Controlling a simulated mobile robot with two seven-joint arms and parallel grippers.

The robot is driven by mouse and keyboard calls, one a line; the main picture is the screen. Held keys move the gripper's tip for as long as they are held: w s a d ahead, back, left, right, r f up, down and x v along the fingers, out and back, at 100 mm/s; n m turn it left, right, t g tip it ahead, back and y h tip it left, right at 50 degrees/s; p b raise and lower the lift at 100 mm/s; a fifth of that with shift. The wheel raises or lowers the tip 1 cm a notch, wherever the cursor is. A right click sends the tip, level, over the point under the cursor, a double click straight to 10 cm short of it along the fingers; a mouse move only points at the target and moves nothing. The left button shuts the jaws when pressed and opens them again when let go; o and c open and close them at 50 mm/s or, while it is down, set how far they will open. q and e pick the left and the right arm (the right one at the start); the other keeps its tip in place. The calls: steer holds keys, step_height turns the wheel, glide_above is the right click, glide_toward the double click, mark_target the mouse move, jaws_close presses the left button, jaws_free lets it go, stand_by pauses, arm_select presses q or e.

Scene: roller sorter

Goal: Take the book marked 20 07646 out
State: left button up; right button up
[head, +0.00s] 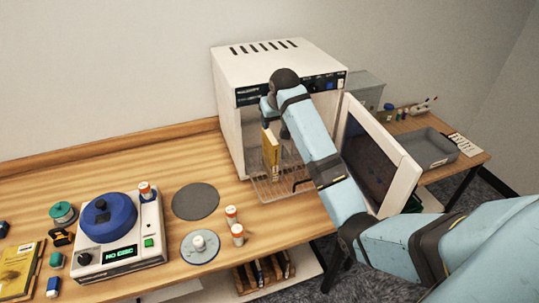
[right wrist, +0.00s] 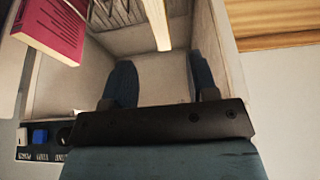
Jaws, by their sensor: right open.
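The white cabinet (head: 232,110) stands open, with a wire rack (head: 285,187) at its opening. A yellow book (head: 270,148) stands upright there, with small marks on its spine that I cannot read. My right gripper (head: 268,112) is at the cabinet opening, just above this book, partly hidden by its own arm. In the right wrist view my right gripper (right wrist: 163,80) is open, with nothing between its fingers. A pale book edge (right wrist: 157,22) lies ahead of the fingers, and a magenta book (right wrist: 53,27) is at the upper left. My left gripper is not in view.
The cabinet door (head: 378,155) hangs open on the right, close beside my right arm. A device with a blue disc (head: 108,215), small jars (head: 232,214) and another yellow book (head: 20,268) are on the wooden table. A grey tray (head: 428,148) is on the right table.

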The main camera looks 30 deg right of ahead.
mark_target(270, 135)
steer(key=x, duration=0.6)
steer(key=shift+w+p, duration=0.1)
steer(key=shift+p, duration=0.25)
steer(key=shift+w+f, duration=0.2)
steer(key=shift+f, duration=0.05)
steer(key=p+x, duration=0.1)
steer(key=x, duration=0.2)
steer(key=shift+w+d+f, duration=0.15)
steer(key=shift+w+f, duration=0.1)
steer(key=shift+w, duration=0.05)
steer(key=shift+w+f, duration=0.15)
steer(key=shift+f, duration=0.25)
steer(key=shift+f, duration=0.25)
